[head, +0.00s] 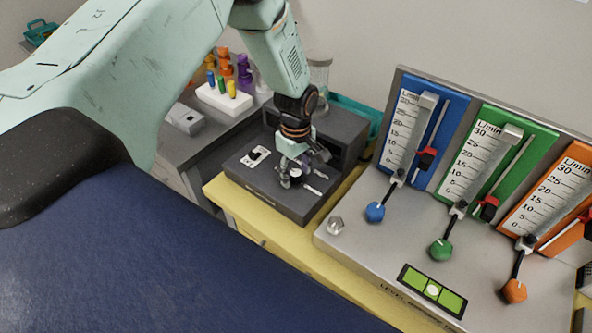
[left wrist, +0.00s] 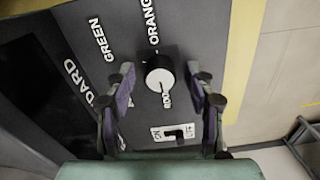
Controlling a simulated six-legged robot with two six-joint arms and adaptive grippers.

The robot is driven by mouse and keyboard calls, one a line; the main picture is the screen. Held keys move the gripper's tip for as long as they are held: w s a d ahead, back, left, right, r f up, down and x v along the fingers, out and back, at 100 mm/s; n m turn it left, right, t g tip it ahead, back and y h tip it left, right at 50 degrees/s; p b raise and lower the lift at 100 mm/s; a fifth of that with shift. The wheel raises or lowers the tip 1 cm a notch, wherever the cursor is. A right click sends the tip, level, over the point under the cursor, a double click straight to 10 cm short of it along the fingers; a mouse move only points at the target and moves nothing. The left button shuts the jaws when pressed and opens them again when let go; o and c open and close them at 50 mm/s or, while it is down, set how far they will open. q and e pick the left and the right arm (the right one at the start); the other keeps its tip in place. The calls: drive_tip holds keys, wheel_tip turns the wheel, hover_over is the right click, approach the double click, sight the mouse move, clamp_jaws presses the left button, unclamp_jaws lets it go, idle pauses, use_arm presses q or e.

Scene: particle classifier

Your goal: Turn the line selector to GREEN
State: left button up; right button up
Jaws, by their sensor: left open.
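The line selector is a round knob with a white top and dark side (left wrist: 157,74) on a dark grey control box (head: 262,195). The words GREEN (left wrist: 101,40) and ORANGE are printed beside it. Other labels are partly hidden by a finger and the knob. I cannot tell which word the knob points to. My left gripper (head: 299,177) is over the box, pointing down. In the left wrist view its two open fingers stand on either side of the knob, with visible gaps. The knob also shows in the head view (head: 296,173). My right gripper is not in view.
A small ON switch (left wrist: 178,133) sits on the box near the knob. To the right stands a flowmeter panel with blue (head: 375,212), green (head: 441,249) and orange (head: 514,291) knobs. A rack of coloured vials (head: 224,98) is behind on the left.

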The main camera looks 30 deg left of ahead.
use_arm(q)
drive_tip(key=shift+r, duration=0.1)
drive_tip(key=shift+s+d, duration=0.1)
drive_tip(key=shift+c, duration=1.2)
drive_tip(key=c, duration=0.5)
clamp_jaws()
